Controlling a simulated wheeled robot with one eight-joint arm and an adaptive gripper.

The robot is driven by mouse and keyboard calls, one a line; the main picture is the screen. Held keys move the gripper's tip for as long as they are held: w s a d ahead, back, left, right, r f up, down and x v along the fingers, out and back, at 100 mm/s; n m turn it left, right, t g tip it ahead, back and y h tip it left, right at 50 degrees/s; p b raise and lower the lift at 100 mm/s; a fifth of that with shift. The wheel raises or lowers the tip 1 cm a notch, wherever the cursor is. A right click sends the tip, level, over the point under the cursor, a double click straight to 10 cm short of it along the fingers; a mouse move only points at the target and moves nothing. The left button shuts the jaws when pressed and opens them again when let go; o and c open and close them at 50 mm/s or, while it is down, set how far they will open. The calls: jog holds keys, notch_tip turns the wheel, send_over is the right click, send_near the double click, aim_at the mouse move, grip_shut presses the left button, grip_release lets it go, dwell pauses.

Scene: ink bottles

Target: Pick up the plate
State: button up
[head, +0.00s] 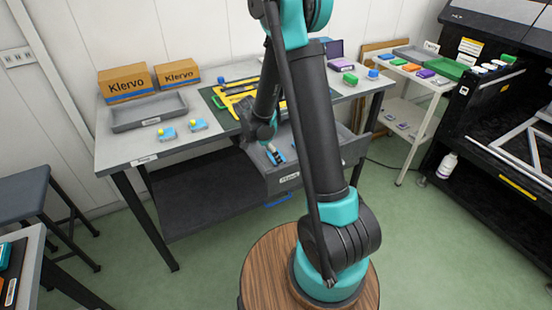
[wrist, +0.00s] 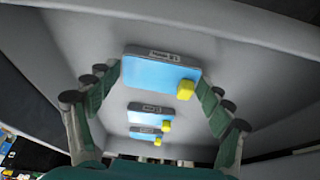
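Three light-blue plates with yellow knobs lie in a row inside a grey drawer in the wrist view: a large near-looking one (wrist: 150,74), a middle one (wrist: 148,109) and a small one (wrist: 143,131). My gripper (wrist: 160,82) is open, its dark green fingers on either side of the large plate. I cannot tell whether a finger touches it. In the head view my gripper (head: 268,138) reaches down into the open drawer (head: 310,172) under the bench, and a bit of blue (head: 276,155) shows below it. My arm hides part of the drawer.
Drawer walls (wrist: 45,45) stand close around my fingers. A shelf cart (head: 428,85) stands right.

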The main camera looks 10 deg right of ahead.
jog(key=c, duration=0.6)
